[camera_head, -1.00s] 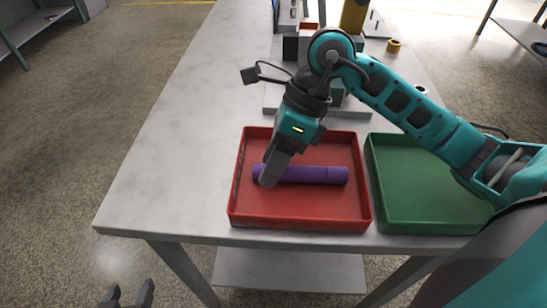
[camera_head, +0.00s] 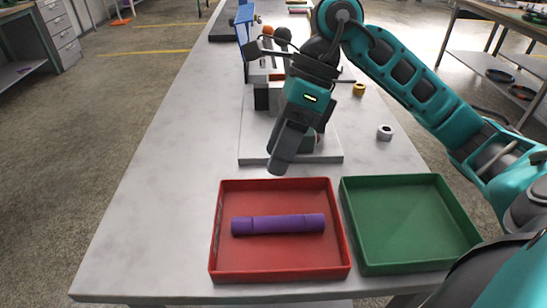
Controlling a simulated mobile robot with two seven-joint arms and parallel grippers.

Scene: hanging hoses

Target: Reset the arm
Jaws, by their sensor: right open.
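My right arm comes in from the right. Its gripper (camera_head: 283,160) points down above the table, just behind the back rim of the red tray (camera_head: 282,272), and is open and empty. A purple cylinder (camera_head: 278,224) lies on its side in the red tray, apart from the gripper. My left gripper is not in view.
An empty green tray (camera_head: 412,225) stands to the right of the red one. A grey base plate (camera_head: 255,140) with a fixture is behind the gripper. A white ring (camera_head: 385,132) and a yellow ring (camera_head: 359,89) lie at right. The table's left side (camera_head: 160,200) is clear.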

